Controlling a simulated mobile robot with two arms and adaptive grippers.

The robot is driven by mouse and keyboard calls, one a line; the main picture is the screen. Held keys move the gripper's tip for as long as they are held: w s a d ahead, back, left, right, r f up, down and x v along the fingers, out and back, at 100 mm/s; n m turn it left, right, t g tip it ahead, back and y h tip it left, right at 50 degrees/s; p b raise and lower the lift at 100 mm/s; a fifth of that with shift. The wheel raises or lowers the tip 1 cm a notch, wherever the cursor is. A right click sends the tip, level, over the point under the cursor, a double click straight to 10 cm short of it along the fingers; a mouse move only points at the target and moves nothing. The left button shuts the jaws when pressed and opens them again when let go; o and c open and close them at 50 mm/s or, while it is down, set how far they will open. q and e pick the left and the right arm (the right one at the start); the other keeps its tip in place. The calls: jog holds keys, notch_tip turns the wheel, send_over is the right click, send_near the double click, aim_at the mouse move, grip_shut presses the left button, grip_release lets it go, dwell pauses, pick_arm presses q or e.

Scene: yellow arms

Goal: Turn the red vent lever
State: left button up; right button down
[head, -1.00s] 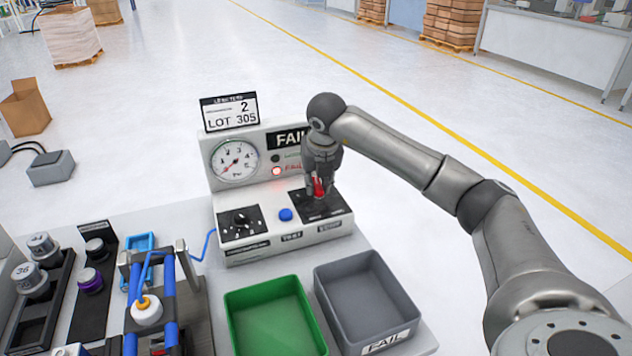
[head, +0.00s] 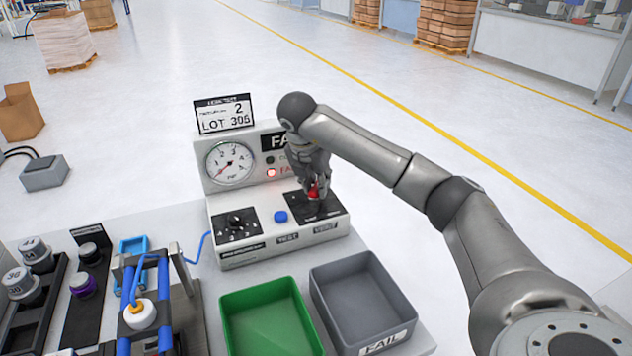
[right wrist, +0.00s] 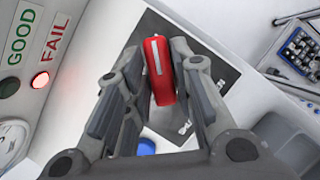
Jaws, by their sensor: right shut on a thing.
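The red vent lever (right wrist: 160,72) stands on the dark vent plate (right wrist: 212,70) of the tester. In the right wrist view it lies between my right gripper's fingers (right wrist: 155,85). In the head view my right gripper (head: 315,188) is shut on the red lever (head: 313,192), which is partly hidden by the fingers. The tester (head: 280,248) has a gauge (head: 231,162), a black knob (head: 236,222) and a blue button (head: 281,216). Its red FAIL lamp (right wrist: 41,80) is lit and the GOOD lamp (right wrist: 9,87) is dark. My left gripper is not in view.
A green bin (head: 227,303) and a grey FAIL bin (head: 405,312) stand in front of the tester. A blue-framed fixture (head: 165,290) and racks with several cylindrical parts (head: 35,253) are at the left.

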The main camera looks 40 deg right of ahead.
dwell(0.4)
jog(key=c, duration=1.3)
grip_release()
jog(key=shift+r, duration=0.1)
jog(key=v, duration=1.2)
